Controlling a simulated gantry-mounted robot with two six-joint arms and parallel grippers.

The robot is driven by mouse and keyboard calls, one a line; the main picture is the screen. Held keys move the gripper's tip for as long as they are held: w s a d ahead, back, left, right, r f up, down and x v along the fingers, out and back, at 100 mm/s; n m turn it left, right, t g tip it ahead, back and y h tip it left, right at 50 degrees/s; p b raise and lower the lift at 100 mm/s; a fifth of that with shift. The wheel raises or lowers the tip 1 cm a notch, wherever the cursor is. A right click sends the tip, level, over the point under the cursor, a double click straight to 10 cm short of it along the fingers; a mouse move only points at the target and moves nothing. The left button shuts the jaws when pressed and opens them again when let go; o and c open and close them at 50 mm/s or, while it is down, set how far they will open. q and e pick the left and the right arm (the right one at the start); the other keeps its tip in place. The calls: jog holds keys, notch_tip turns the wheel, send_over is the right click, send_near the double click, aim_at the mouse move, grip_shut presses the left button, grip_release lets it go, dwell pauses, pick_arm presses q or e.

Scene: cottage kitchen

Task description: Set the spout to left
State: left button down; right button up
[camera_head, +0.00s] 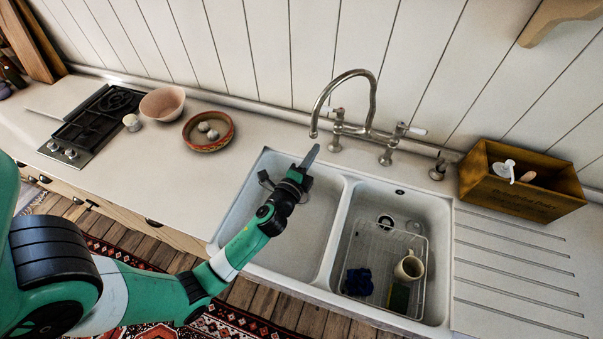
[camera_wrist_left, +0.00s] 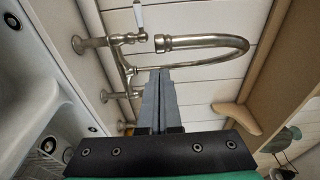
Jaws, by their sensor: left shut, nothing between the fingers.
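The metal spout (camera_head: 372,95) is a tall curved pipe rising from the bridge tap behind the double sink. It arches to the left, and its open end is above the back edge of the left basin (camera_head: 255,225). In the left wrist view the spout (camera_wrist_left: 235,42) curves across the upper middle. My left gripper (camera_head: 311,156) is shut and empty, just below and in front of the spout's end. In the left wrist view its fingertips (camera_wrist_left: 159,72) are together close to the spout; whether they touch it I cannot tell. My right gripper is out of view.
Two tap handles (camera_head: 402,130) flank the spout's base. The right basin (camera_head: 437,215) holds a wire rack with a mug (camera_head: 409,267) and a dark blue cloth (camera_head: 358,282). A wooden box (camera_head: 515,195) stands right; bowls (camera_head: 163,103) and a hob (camera_head: 95,125) are left.

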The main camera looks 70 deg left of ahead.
pick_arm(q)
jog(key=b+v, duration=0.1)
jog(key=v, duration=1)
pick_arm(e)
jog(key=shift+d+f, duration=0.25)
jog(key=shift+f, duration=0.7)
pick_arm(q)
jog(key=shift+d, duration=0.1)
